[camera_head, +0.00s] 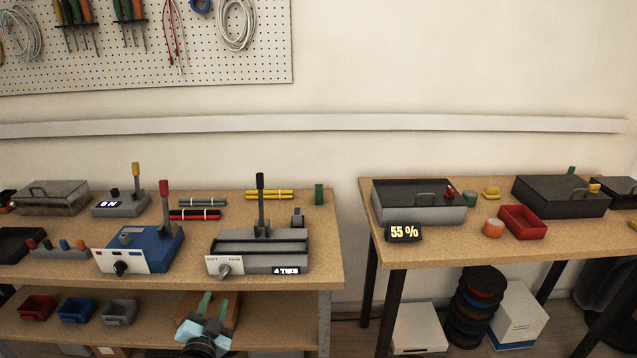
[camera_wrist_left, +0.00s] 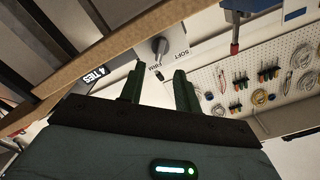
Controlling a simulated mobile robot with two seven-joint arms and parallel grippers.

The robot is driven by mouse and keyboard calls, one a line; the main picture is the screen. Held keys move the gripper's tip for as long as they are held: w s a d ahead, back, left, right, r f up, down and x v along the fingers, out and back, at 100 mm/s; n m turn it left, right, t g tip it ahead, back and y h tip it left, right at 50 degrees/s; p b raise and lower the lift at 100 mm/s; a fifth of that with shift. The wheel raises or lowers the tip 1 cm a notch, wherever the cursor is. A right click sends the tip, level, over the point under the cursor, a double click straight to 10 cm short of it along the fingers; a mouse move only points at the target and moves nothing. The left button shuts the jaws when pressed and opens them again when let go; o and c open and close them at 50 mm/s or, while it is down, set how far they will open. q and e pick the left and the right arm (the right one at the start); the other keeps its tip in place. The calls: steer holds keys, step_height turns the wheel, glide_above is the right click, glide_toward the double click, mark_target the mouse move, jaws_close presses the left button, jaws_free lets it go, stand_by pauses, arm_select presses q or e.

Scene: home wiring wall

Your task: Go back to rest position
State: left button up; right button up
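My left gripper (camera_head: 212,306) shows low in the head view, in front of the lower shelf of the left bench. Its two green fingers point up and stand apart with nothing between them. In the left wrist view the same gripper (camera_wrist_left: 158,90) shows a clear gap between its fingers. Beyond them are the bench edge (camera_wrist_left: 120,42) and the knob (camera_wrist_left: 159,46) of the grey tie machine, seen at a steep tilt. The grey tie machine (camera_head: 258,246) stands on the bench top above the gripper. My right gripper is in neither view.
The left bench (camera_head: 330,245) holds a blue lever machine (camera_head: 148,247) and a grey box (camera_head: 52,197). Its lower shelf holds small bins (camera_head: 77,310). A gap separates it from the right table (camera_head: 470,252). Cable spools (camera_head: 478,308) and white boxes stand below that table.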

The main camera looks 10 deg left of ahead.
arm_select(q)
steer(key=s+d+f+n+g+h, duration=0.1)
steer(key=s+d+f+g+h, duration=0.1)
steer(key=s, duration=1)
steer(key=s+d+f+n+g+h+p, duration=0.1)
steer(key=s+d+f+g, duration=0.3)
steer(key=s, duration=0.9)
steer(key=s+d+f+n+g+h+p, duration=0.1)
steer(key=s+d+f+g+h, duration=0.1)
steer(key=s+d+f, duration=0.4)
steer(key=s+d+h, duration=0.1)
steer(key=s+d, duration=0.2)
steer(key=s, duration=0.3)
steer(key=shift+s+d+f+g, duration=0.15)
steer(key=shift+s+g, duration=0.1)
steer(key=shift+g, duration=0.15)
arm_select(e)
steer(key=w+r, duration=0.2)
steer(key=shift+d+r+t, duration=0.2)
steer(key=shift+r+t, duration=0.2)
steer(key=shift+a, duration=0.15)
